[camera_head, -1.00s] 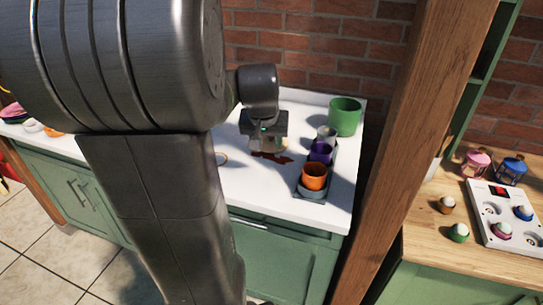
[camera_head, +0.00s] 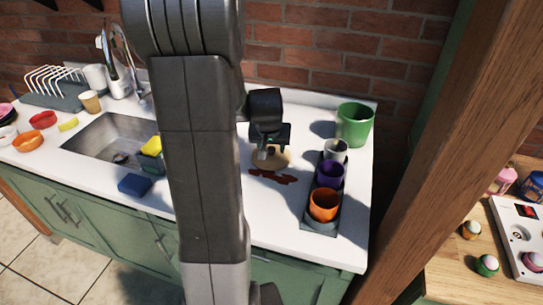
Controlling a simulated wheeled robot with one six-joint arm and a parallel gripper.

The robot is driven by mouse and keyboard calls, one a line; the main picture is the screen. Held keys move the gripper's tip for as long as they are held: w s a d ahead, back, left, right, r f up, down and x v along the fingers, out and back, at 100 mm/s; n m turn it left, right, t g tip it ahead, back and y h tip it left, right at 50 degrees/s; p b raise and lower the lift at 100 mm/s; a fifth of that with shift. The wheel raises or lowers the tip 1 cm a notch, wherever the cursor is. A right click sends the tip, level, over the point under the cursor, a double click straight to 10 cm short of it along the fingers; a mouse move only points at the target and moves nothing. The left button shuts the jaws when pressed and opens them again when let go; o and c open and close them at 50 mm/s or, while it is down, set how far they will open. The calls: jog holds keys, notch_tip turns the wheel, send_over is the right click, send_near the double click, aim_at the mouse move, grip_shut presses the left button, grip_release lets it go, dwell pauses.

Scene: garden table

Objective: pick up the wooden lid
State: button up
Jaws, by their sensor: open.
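A round, light tan disc that looks like the wooden lid (camera_head: 284,158) lies on the white counter, partly hidden by my gripper. My gripper (camera_head: 263,156) hangs from above over its left part. It is open, with nothing seen between the fingers. I cannot tell whether the fingertips touch the disc.
A reddish-brown patch (camera_head: 272,177) lies in front of the disc. To the right, a dark tray (camera_head: 307,212) holds an orange cup (camera_head: 324,204), a purple cup (camera_head: 330,173) and a grey cup (camera_head: 336,149). A green pot (camera_head: 354,124) stands behind. A sink (camera_head: 100,140) is at left.

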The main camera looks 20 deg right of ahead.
jog(key=shift+f, duration=0.1)
grip_shut()
